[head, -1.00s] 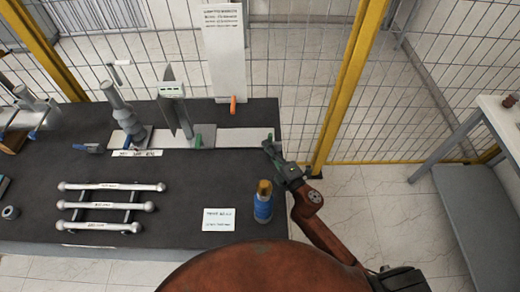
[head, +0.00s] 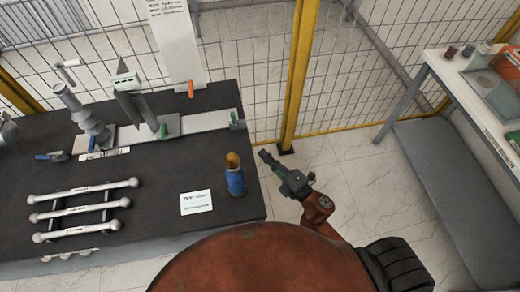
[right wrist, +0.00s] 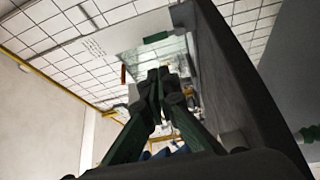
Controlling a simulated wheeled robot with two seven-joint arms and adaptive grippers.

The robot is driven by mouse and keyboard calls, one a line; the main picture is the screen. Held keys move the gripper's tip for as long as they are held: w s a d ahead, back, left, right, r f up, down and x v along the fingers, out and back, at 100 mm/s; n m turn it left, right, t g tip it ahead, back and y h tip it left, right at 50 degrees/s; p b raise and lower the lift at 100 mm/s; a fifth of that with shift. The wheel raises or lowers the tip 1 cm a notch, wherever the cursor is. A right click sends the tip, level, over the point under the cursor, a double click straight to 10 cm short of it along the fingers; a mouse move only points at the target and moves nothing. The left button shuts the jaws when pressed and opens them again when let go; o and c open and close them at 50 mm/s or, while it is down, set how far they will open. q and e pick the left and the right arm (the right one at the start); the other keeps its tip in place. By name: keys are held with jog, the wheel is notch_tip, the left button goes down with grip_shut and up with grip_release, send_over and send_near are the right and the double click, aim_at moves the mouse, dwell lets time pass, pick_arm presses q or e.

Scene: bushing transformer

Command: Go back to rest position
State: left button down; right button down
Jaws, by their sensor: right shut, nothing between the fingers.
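My right gripper (head: 266,156) is off the right edge of the dark table (head: 150,200), over the pale tiled floor. Its fingers are together and empty; they also show in the right wrist view (right wrist: 160,88). The right arm is bent close to my rust-coloured body at the bottom of the head view. My left gripper is not in view.
A blue bottle-like part (head: 235,176) stands near the table's right edge, beside a white label card (head: 196,202). A grey insulator (head: 85,118) stands on a long plate behind. A yellow post (head: 299,75) and mesh fence close the back. A second table (head: 470,85) is at right.

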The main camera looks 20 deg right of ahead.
jog(key=shift+s+d, duration=0.2)
jog(key=shift+s, duration=0.4)
